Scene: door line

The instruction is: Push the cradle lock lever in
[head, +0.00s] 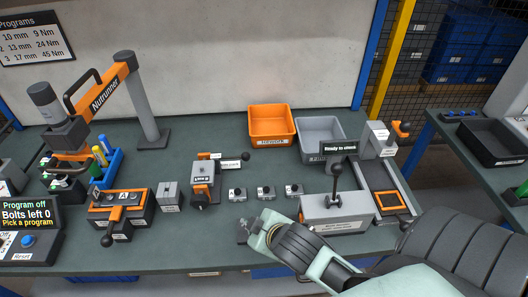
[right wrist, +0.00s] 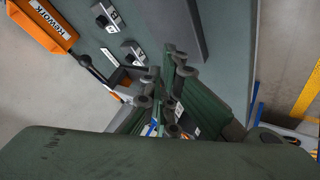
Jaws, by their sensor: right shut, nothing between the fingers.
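An orange and grey fixture (head: 204,178) stands mid-bench in the head view. A lever with a black ball knob (head: 245,156) sticks out at its back right, beside a small white label too small to read. This knob also shows in the right wrist view (right wrist: 85,60). A second orange fixture marked A (head: 122,204) stands further left, with a black knob (head: 107,239) at its front. I cannot tell for certain which is the cradle lock lever. My right gripper (head: 246,231) is shut and empty, low near the bench's front edge, apart from both levers. My left gripper is out of view.
Several small grey parts (head: 265,192) stand between my right gripper and the bins. An orange bin (head: 271,125) and grey bin (head: 321,138) are behind. A grey checking box (head: 336,212) with an upright lever stands right of my gripper. A nutrunner arm (head: 104,92) rises at left.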

